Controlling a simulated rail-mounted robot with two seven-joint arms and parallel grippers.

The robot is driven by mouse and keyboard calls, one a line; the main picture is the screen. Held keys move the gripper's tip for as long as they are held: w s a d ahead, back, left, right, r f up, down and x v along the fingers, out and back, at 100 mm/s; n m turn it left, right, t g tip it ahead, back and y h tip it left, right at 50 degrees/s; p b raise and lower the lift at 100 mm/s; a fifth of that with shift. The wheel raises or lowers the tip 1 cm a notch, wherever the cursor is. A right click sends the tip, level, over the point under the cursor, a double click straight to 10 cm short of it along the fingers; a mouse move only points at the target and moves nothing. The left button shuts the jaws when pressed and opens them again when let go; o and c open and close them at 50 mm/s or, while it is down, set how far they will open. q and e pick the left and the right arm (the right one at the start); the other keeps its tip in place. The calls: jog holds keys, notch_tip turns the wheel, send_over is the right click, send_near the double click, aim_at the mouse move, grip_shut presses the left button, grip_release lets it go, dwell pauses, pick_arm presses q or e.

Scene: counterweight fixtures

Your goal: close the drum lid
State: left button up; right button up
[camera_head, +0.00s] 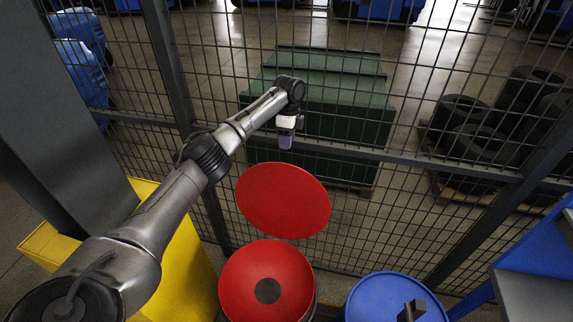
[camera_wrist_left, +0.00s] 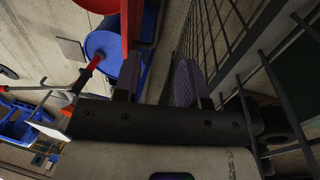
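The red drum (camera_head: 245,284) stands at the bottom middle of the head view, with a dark round patch in its red top. Its red disc-shaped lid (camera_head: 283,200) is raised and tilted up behind the drum, at the far side. My left gripper (camera_head: 286,140) is just beyond the lid's upper edge in that view, and I see no contact. In the left wrist view my left gripper (camera_wrist_left: 160,84) has its two fingers apart with nothing between them. Red surfaces (camera_wrist_left: 131,25) show at the top of that view. My right gripper is not in view.
A blue drum (camera_head: 372,297) with a dark block on top stands right of the red drum. A yellow container (camera_head: 185,255) is at the left. A wire mesh fence runs behind, with a green crate (camera_head: 335,105) and stacked black tyres (camera_head: 480,145) beyond it.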

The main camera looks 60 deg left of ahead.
aim_at(286, 165)
pick_arm(q)
jog(key=f, duration=0.3)
jog(key=s+d+f, duration=0.1)
jog(key=f, duration=0.5)
jog(key=shift+s+d+f+p, duration=0.15)
jog(key=shift+f+p, duration=0.25)
grip_shut()
